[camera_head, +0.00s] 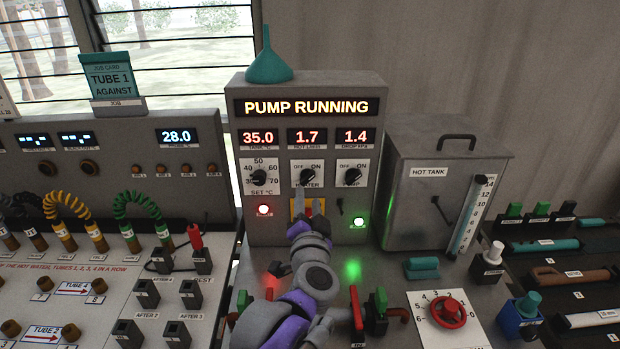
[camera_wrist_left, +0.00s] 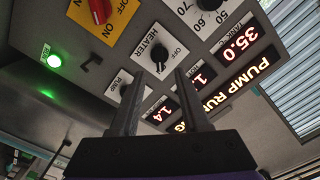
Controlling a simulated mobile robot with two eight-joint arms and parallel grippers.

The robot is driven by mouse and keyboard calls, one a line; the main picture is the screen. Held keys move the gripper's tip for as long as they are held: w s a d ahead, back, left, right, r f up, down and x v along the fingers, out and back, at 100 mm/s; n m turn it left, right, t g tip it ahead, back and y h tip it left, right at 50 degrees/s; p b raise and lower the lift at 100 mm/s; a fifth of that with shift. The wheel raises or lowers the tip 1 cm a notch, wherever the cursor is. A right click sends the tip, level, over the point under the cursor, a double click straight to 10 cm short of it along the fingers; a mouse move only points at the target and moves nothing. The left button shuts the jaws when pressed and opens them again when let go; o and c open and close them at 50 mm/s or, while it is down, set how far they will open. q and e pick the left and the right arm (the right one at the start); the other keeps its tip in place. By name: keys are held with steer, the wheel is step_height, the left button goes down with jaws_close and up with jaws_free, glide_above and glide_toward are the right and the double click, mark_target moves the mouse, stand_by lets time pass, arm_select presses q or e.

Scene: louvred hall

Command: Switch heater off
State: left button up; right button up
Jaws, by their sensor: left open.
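The heater knob (camera_head: 306,175) is black, on a white plate marked OFF and ON in the middle of the grey control panel. It also shows in the left wrist view (camera_wrist_left: 160,56), just beyond my fingertips. I cannot tell its exact pointer direction. My left gripper (camera_head: 308,202) is just below and in front of this knob in the head view. In the wrist view my left gripper (camera_wrist_left: 158,75) has its two dark fingers apart, with nothing held between them. Contact with the knob cannot be made out. My right gripper is not in view.
The pump knob (camera_head: 352,174) is close on the right. A red switch on a yellow plate (camera_wrist_left: 103,10) is below the heater knob, partly hidden by my arm in the head view. A red lamp (camera_head: 264,210) and a green lamp (camera_head: 359,221) are lit. The hot tank (camera_head: 430,200) stands right.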

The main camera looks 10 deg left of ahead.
mark_target(308, 181)
arm_select(q)
steer(key=x, duration=0.7)
steer(key=shift+w+f, duration=0.15)
steer(key=shift+w, duration=0.05)
steer(key=shift+w+a, duration=0.1)
steer(key=shift+w, duration=0.15)
jaws_close()
stand_by(1.1)
